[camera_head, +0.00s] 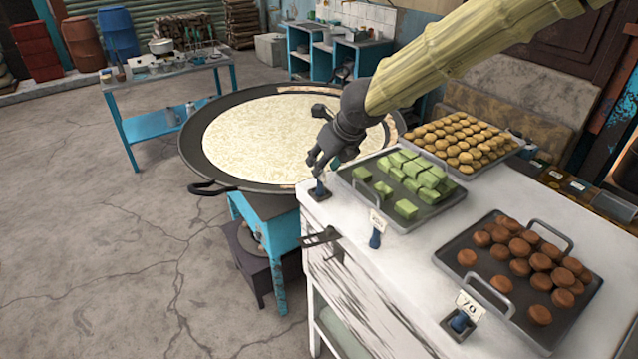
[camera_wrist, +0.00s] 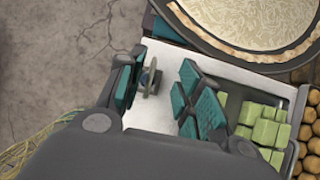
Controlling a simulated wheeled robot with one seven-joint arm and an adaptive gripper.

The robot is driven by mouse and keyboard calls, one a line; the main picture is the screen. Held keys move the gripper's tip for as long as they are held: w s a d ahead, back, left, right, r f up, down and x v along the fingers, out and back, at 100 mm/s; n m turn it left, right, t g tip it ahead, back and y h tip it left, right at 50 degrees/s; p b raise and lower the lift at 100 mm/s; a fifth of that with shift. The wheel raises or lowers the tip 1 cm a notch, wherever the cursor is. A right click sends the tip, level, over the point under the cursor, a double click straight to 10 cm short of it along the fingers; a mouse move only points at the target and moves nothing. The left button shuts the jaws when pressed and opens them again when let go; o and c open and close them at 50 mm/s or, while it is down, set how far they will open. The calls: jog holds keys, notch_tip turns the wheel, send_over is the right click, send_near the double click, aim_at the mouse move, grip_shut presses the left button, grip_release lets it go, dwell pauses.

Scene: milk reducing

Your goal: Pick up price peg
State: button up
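A small dark blue price peg (camera_head: 319,190) stands on a dark base at the far left corner of the white counter. My gripper (camera_head: 320,166) is just above it, pointing down. In the wrist view the peg (camera_wrist: 150,80) lies between the teal-padded fingers of my gripper (camera_wrist: 160,88), nearer the left finger. The fingers are apart, and I cannot tell whether the left one touches the peg. Two other price pegs stand along the counter's edge: one with a card (camera_head: 376,230) by the green sweets and one with a card reading 70 (camera_head: 462,316) by the brown sweets.
The white counter (camera_head: 345,240) holds a tray of green blocks (camera_head: 405,218), a tray of brown sweets (camera_head: 480,240) and a tray of golden sweets (camera_head: 500,160). A wide pan of milk (camera_head: 270,135) is just behind the corner. Open floor (camera_head: 90,250) lies to the left.

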aim_at(320, 182)
jog(key=shift+s+a+f+p, duration=0.1)
jog(key=shift+s+a+p, duration=0.1)
jog(key=shift+s, duration=0.3)
jog(key=shift+s+a+f+p, duration=0.1)
jog(key=shift+s+p, duration=0.05)
jog(key=shift+s, duration=0.35)
jog(key=w+f, duration=0.2)
jog(key=shift+w+a+f, duration=0.2)
jog(key=shift+w, duration=0.15)
jog(key=shift+s+r, duration=0.4)
jog(key=shift+s, duration=0.2)
jog(key=c, duration=0.3)
jog(key=shift+w+f, duration=0.25)
jog(key=shift+w, duration=0.05)
grip_shut()
jog(key=shift+s+r, duration=0.15)
